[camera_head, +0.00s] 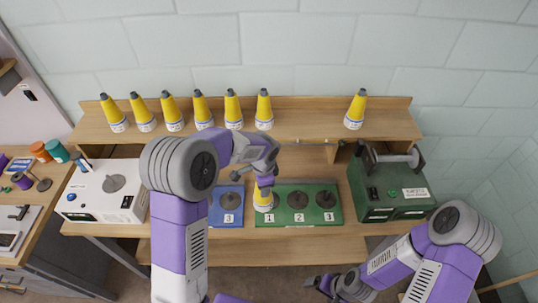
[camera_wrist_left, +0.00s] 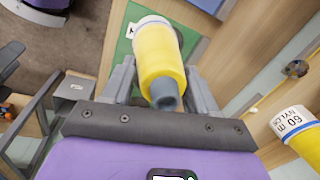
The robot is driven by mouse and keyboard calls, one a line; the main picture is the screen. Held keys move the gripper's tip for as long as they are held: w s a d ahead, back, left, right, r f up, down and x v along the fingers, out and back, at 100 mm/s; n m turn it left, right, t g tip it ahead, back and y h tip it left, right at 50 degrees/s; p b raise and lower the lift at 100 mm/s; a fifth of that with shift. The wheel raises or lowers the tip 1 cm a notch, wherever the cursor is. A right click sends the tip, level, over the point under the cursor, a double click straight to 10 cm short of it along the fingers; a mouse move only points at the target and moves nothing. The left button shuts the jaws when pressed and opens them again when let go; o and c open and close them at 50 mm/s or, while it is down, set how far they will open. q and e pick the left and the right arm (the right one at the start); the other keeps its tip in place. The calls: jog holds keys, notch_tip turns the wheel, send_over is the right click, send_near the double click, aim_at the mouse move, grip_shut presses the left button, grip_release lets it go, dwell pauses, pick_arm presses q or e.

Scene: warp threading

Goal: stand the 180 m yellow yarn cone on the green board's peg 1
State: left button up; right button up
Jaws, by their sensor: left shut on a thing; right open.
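The yellow yarn cone (camera_head: 263,202) is upright at the left end of the green board (camera_head: 311,215), over the spot labelled 1. In the left wrist view the cone (camera_wrist_left: 160,62) stands between the fingers of my left gripper (camera_wrist_left: 160,92), its grey tip toward the camera. My left gripper (camera_head: 265,179) is shut on it from above. The cone hides peg 1, and I cannot tell whether its base touches the board. The cone's own length label is not readable. Pegs 2 (camera_head: 297,200) and 3 (camera_head: 325,199) are bare. My right gripper (camera_head: 322,284) is open and empty in front of the table.
Several yellow cones (camera_head: 200,108) stand on the back shelf (camera_head: 300,122), with one apart (camera_head: 356,109) at its right. A blue board (camera_head: 228,215) is left of the green one. A white machine (camera_head: 100,202) stands left and a dark green machine (camera_head: 385,200) right.

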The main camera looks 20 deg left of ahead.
pick_arm(q)
jog(key=w+r+m+h+p, duration=0.1)
jog(key=w+r+m+p, duration=0.4)
jog(key=m, duration=0.8)
pick_arm(e)
notch_tip(320, 180, up, 7)
jog(key=p, duration=0.1)
pick_arm(q)
notch_tip(320, 180, down, 10)
jog(key=b, duration=0.6)
jog(key=shift+w+d+r, duration=0.15)
jog(key=shift+w+d, duration=0.05)
jog(key=shift+w, duration=0.05)
pick_arm(e)
notch_tip(320, 180, down, 6)
pick_arm(q)
jog(key=shift+f+b, duration=0.45)
jog(key=shift+f, duration=0.2)
pick_arm(e)
jog(key=shift+f, duration=0.55)
pick_arm(q)
jog(key=o, duration=1.6)
jog(key=shift+o, duration=0.2)
notch_tip(320, 180, up, 8)
jog(key=shift+s+a+f, duration=0.2)
jog(key=shift+s+a, duration=0.05)
jog(key=shift+s, duration=0.15)
pick_arm(e)
jog(key=shift+r, duration=0.1)
